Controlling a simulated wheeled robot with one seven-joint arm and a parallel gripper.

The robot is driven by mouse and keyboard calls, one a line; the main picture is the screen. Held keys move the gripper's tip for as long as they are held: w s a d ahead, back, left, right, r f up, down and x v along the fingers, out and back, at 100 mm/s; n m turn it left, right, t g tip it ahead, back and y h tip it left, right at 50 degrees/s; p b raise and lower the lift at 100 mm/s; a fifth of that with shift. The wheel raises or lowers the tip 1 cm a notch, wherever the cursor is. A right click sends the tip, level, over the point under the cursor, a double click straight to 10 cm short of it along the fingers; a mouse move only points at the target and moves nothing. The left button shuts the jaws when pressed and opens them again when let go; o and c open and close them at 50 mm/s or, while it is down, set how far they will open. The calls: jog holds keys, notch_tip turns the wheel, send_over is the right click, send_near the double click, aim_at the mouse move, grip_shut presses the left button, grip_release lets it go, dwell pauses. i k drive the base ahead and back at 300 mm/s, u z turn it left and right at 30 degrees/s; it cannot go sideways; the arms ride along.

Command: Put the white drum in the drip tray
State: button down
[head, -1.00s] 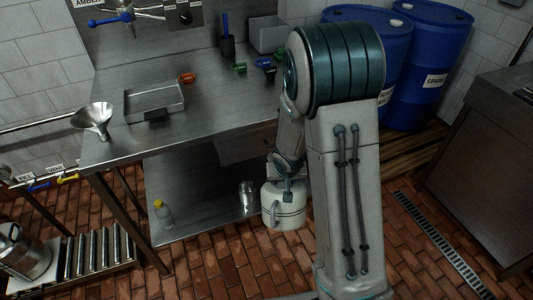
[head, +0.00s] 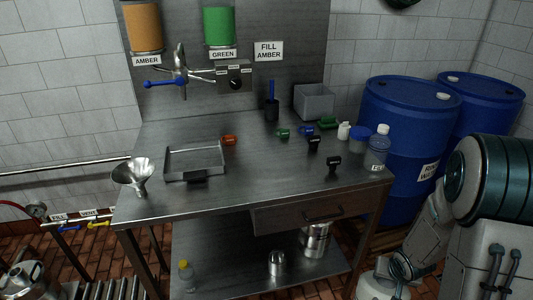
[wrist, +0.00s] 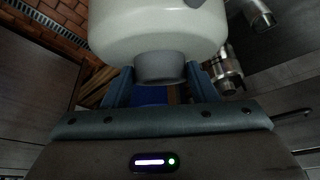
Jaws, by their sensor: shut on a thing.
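The white drum (wrist: 155,35) hangs in my gripper (wrist: 160,84), whose two blue fingers are shut on its grey knob in the wrist view. In the head view the drum (head: 377,288) is at the bottom edge, partly cut off, low and to the right of the steel table. My gripper (head: 398,278) is there too, partly hidden. The drip tray, a shallow rectangular metal tray (head: 194,176) with a dark front tab, lies on the left part of the table top and looks empty.
A metal funnel (head: 134,177) stands left of the tray. Small coloured valve handles, a clear bottle (head: 377,150) and a grey bin (head: 314,102) are on the table's right and back. Blue barrels (head: 410,130) stand at right. The table's front middle is clear.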

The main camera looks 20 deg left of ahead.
aim_at(189, 164)
jog(key=z, duration=0.85)
jog(key=k, duration=0.75)
jog(key=u, duration=1.95)
jog(key=i, duration=0.1)
jog(key=z, duration=0.35)
